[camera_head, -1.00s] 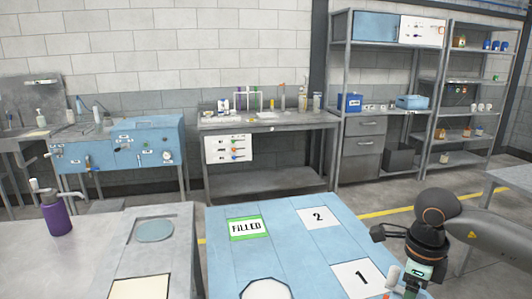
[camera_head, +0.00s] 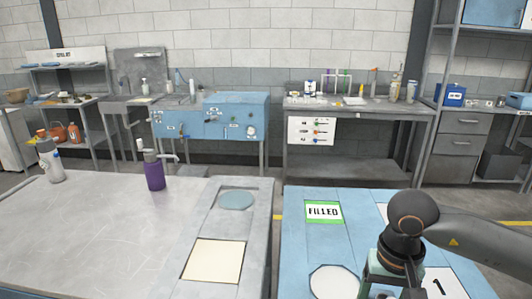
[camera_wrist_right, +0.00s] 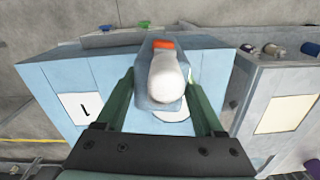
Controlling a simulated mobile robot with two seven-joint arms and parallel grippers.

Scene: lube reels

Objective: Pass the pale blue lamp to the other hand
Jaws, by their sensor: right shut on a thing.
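The pale blue lamp (camera_wrist_right: 152,55) is between the fingers of my right gripper (camera_wrist_right: 160,88) in the right wrist view. It has a blue-grey body, a rounded white part (camera_wrist_right: 167,78) and a small orange patch on top. The gripper is shut on it, above the light blue table. In the head view my right gripper (camera_head: 385,288) is low at the right, over the light blue table (camera_head: 300,238); its fingertips and the lamp are not clearly seen there. My left gripper is in neither view.
The light blue table bears a FILLED label (camera_head: 323,212), a white octagonal spot (camera_head: 335,283) and a "1" card (camera_head: 445,285). A grey table (camera_head: 95,235) at left holds a purple bottle (camera_head: 154,172) and a white bottle (camera_head: 50,162). Its middle is clear.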

